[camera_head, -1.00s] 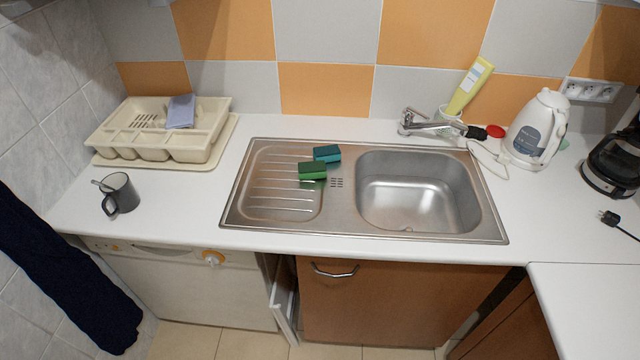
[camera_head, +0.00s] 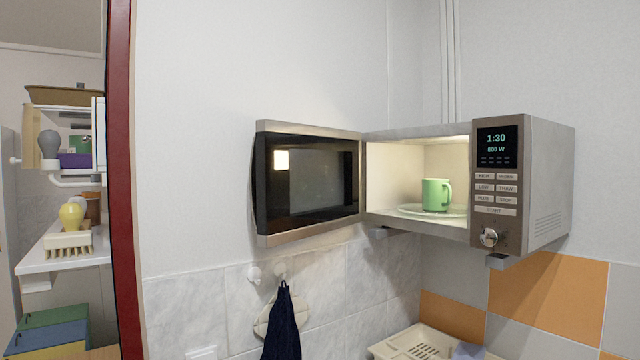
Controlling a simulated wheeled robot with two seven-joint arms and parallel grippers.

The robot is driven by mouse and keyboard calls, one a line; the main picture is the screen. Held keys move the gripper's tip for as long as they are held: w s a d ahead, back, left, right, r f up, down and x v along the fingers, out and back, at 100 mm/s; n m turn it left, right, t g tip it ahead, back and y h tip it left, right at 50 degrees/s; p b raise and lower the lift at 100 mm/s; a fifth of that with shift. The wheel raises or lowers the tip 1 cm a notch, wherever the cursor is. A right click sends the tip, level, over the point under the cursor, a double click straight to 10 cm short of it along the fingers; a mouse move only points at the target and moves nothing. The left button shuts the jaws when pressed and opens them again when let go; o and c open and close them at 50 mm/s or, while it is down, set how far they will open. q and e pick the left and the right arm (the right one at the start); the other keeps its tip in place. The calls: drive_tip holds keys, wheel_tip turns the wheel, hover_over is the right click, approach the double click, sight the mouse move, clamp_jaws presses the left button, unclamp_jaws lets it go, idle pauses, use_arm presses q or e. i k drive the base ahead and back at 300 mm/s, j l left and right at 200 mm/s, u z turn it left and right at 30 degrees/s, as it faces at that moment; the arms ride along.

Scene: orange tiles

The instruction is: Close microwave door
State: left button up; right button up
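The microwave (camera_head: 545,185) is mounted on the wall at the right of the head view, above the dish rack. Its door (camera_head: 258,190) stands wide open, swung out to the left, with its dark window facing me. The lit inside shows a green mug (camera_head: 436,194) on a round glass plate (camera_head: 408,210). The control panel (camera_head: 496,170) on the right of the opening reads 1:30 and 800 W. Neither of my grippers is in view.
A dark blue cloth (camera_head: 283,325) hangs from a wall hook below the door. The cream dish rack (camera_head: 400,345) shows at the bottom. A dark red door frame (camera_head: 121,180) stands at the left, with shelves (camera_head: 70,250) beyond it. The space before the microwave looks clear.

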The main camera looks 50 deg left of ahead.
sight(269, 165)
drive_tip(key=k+j, duration=0.15)
drive_tip(key=j, duration=0.35)
drive_tip(key=k+j, duration=0.15)
drive_tip(key=j, duration=0.35)
drive_tip(key=k+j, duration=0.15)
drive_tip(key=j, duration=0.35)
drive_tip(key=k+j, duration=0.15)
drive_tip(key=j, duration=0.35)
drive_tip(key=k+j+z, duration=0.1)
drive_tip(key=j, duration=0.4)
drive_tip(key=k+j, duration=0.25)
drive_tip(key=j, duration=0.25)
drive_tip(key=k+j, duration=0.15)
drive_tip(key=j, duration=0.35)
drive_tip(key=k+j, duration=0.15)
drive_tip(key=j, duration=0.35)
drive_tip(key=k+l, duration=0.1)
